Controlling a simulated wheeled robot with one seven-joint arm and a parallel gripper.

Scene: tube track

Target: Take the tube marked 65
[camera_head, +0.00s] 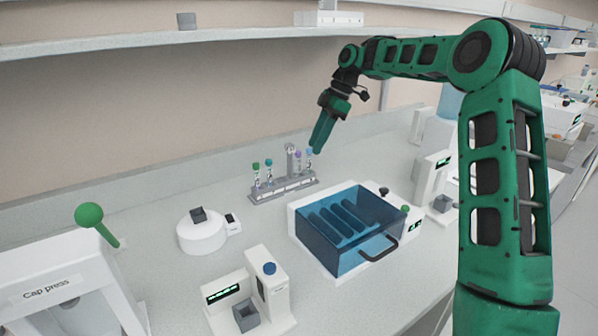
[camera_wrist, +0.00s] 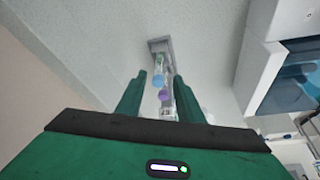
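A grey tube rack (camera_head: 284,190) stands on the bench and holds several capped tubes. On its left are a green-capped tube (camera_head: 256,170) and a teal-capped tube (camera_head: 269,168). On its right are a purple-capped tube (camera_head: 298,160) and a blue-capped tube (camera_head: 309,155). No number on any tube is readable, so I cannot tell which is 65. My gripper (camera_head: 317,149) is above the rack's right end, pointing down. In the wrist view its fingers (camera_wrist: 160,80) are apart, with the blue cap (camera_wrist: 157,80) and purple cap (camera_wrist: 164,95) showing between them; nothing appears gripped.
A blue-lidded box (camera_head: 345,228) stands right of and in front of the rack. A round white device (camera_head: 202,232), a small device with a blue button (camera_head: 268,285) and the cap press (camera_head: 60,285) stand to the left. A shelf (camera_head: 150,38) runs above.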

